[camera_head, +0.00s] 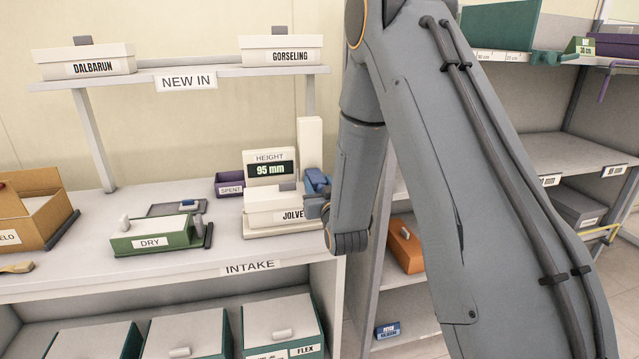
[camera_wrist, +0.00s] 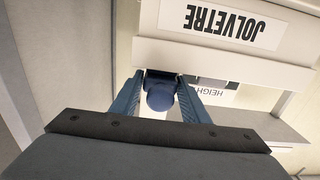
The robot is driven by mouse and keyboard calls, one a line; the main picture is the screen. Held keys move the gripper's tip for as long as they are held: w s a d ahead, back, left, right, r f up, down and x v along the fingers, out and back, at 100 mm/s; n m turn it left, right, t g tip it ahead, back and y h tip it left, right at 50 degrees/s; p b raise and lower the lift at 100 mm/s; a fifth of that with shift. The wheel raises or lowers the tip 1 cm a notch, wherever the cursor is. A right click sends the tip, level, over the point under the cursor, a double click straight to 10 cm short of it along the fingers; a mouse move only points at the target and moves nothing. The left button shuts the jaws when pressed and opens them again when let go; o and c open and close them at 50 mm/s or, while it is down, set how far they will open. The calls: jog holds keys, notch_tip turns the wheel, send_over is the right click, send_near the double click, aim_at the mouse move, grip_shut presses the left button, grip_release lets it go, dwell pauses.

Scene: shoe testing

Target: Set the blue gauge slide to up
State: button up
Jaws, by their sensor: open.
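The blue gauge slide (camera_head: 316,180) stands at the right side of the height gauge, beside its cream post (camera_head: 310,145). The gauge display (camera_head: 270,168) reads HEIGHT 95 mm. A cream box labelled JOLVETRE (camera_head: 272,205) sits on the gauge's base. In the wrist view, which is upside down, the slide's round blue knob (camera_wrist: 160,97) lies between the two fingers of my gripper (camera_wrist: 159,80). The fingers are open on either side of it; whether they touch it I cannot tell. In the head view my arm hides part of the gripper.
A green DRY tray (camera_head: 152,241) and a purple SPENT bin (camera_head: 229,186) are left of the gauge on the INTAKE counter (camera_head: 110,285). The NEW IN shelf (camera_head: 187,76) with two cream boxes is above. The JOLVETRE box (camera_wrist: 232,25) is close to my fingers in the wrist view.

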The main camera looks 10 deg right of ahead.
aim_at(319, 181)
grip_shut()
jog(key=shift+w+r+p, duration=0.1)
jog(key=shift+r+p, duration=0.9)
jog(key=shift+r, duration=2.1)
grip_release()
jog(key=shift+f, duration=0.1)
